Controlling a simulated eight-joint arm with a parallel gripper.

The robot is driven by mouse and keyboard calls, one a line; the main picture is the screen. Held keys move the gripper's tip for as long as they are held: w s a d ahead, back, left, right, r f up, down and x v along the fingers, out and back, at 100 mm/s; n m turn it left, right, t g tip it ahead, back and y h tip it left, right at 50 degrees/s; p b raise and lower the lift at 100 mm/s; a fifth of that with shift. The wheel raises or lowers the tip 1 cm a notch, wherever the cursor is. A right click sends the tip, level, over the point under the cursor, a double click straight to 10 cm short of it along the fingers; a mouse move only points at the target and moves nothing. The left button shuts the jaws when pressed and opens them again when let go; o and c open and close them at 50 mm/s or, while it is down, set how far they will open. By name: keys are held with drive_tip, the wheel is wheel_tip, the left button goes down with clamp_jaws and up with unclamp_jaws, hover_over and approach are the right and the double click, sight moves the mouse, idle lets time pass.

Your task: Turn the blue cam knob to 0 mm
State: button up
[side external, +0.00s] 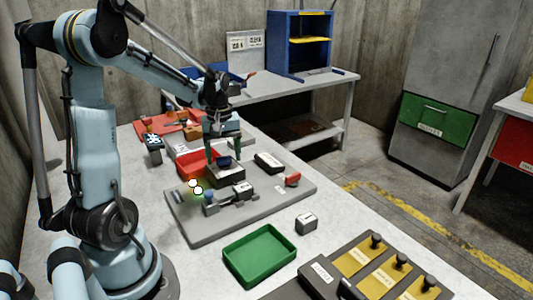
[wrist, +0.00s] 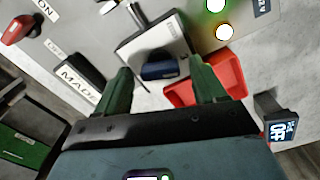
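The blue cam knob (side external: 224,162) sits on a dark block with a pale top (side external: 231,173) on the grey base plate. In the wrist view the knob (wrist: 158,71) is a short dark blue bar on a pale plate (wrist: 148,42). My gripper (side external: 223,152) points down over the knob. In the wrist view its two green fingers (wrist: 162,76) stand apart on either side of the knob. Gaps show between the knob and both fingers, so I see no grip. I cannot read a millimetre scale or the knob's setting.
A red tray (wrist: 228,72) lies close by the right finger in the wrist view. Two lit lamps (side external: 195,187), a metal slide mechanism (side external: 232,201) and a red handle (side external: 292,179) are on the plate. A green tray (side external: 259,256) stands in front.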

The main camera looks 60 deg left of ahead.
drive_tip(key=c, duration=0.9)
drive_tip(key=shift+c, duration=0.2)
drive_tip(key=shift+m, duration=0.3)
drive_tip(key=m, duration=0.9)
drive_tip(key=shift+m, duration=2.1)
drive_tip(key=o, duration=1.1)
drive_tip(key=shift+c, duration=0.2)
